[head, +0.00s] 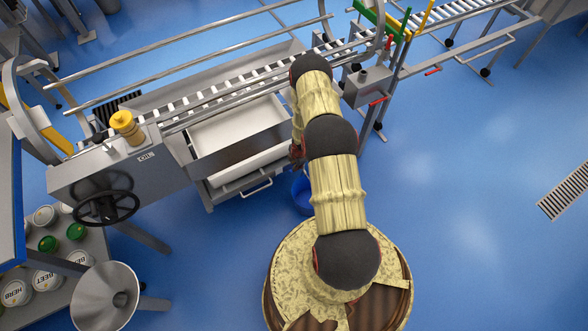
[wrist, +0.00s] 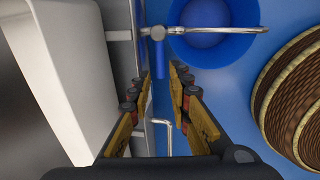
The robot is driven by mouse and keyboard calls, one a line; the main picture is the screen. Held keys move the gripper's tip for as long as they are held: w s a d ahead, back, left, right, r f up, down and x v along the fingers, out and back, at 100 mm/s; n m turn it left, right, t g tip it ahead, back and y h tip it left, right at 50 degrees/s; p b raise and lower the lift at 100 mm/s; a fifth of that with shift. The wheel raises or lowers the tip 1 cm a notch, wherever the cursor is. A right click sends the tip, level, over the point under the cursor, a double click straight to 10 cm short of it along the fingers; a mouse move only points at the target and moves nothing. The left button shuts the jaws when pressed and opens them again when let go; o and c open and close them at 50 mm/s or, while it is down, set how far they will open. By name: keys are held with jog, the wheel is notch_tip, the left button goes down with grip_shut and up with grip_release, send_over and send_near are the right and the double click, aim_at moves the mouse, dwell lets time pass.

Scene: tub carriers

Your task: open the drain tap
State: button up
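The drain tap (wrist: 180,34) shows at the top of the wrist view, a bright metal fitting with a long thin bar reaching right and a blue part (wrist: 158,56) pointing down the picture. My gripper (wrist: 158,82) is open, with a clear gap between its fingers. The lower end of the blue part appears near the fingertips, in line with the gap. I cannot tell whether it touches them. In the head view my gripper (head: 297,154) is mostly hidden by my arm, beside the steel tub. The tap cannot be made out there.
A blue bucket (wrist: 214,14) stands on the floor behind the tap's bar; it also shows in the head view (head: 302,196). A steel wall (wrist: 115,45) runs close along the left of my gripper. A bent metal handle (wrist: 163,123) shows between the fingers. Open blue floor (head: 470,190) lies right.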

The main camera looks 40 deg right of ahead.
jog(key=f, duration=0.2)
jog(key=f+b, duration=0.1)
jog(key=w+f, duration=0.1)
jog(key=f, duration=0.1)
jog(key=shift+d+f+b, duration=0.15)
jog(key=shift+f+b, duration=0.15)
jog(key=shift+b, duration=0.05)
jog(key=shift+c, duration=1)
grip_shut()
